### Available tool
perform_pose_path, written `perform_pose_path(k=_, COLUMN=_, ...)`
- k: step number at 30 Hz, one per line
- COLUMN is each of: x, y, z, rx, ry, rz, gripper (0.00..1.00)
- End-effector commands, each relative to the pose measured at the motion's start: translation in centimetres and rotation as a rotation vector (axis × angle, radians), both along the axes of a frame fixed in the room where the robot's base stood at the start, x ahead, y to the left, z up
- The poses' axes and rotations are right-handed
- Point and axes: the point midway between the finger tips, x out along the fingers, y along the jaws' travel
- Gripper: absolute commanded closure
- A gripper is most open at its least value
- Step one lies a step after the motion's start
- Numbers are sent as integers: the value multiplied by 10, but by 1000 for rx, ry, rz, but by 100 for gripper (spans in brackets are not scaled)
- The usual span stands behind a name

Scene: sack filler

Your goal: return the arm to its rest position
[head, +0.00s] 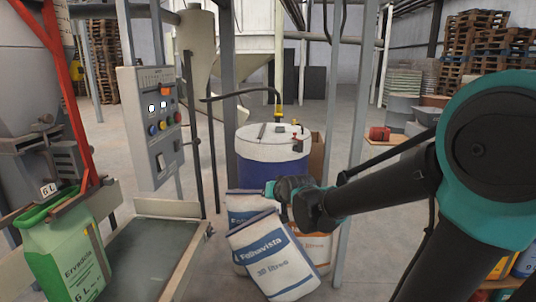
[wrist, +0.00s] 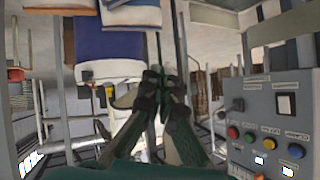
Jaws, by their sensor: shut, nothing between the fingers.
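My gripper (wrist: 154,78) is shut with nothing between its fingers in the wrist view. In the head view my arm reaches in from the right, and its wrist end is in front of the blue and white drum, just above the white and blue sacks. The fingers are hard to make out in the head view. The front sack (head: 272,256), marked 30 litres, leans tilted against other sacks. I cannot tell from the head view whether my gripper touches a sack.
A grey control panel (head: 150,125) with coloured buttons stands left of centre; it also shows in the wrist view (wrist: 283,120). A green sack (head: 65,255) hangs under the filler at left. The blue drum (head: 272,168) stands behind the sacks. A grey post stands close behind my arm.

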Motion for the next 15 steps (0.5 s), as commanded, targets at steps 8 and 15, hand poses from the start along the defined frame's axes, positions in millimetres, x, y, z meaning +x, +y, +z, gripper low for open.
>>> perform_pose_path(k=8, x=-107, y=-127, z=-101, rx=-216, ry=301, rz=-89, gripper=100)
perform_pose_path(k=15, x=-201, y=-184, z=-158, rx=-311, ry=528, rz=-121, gripper=100)
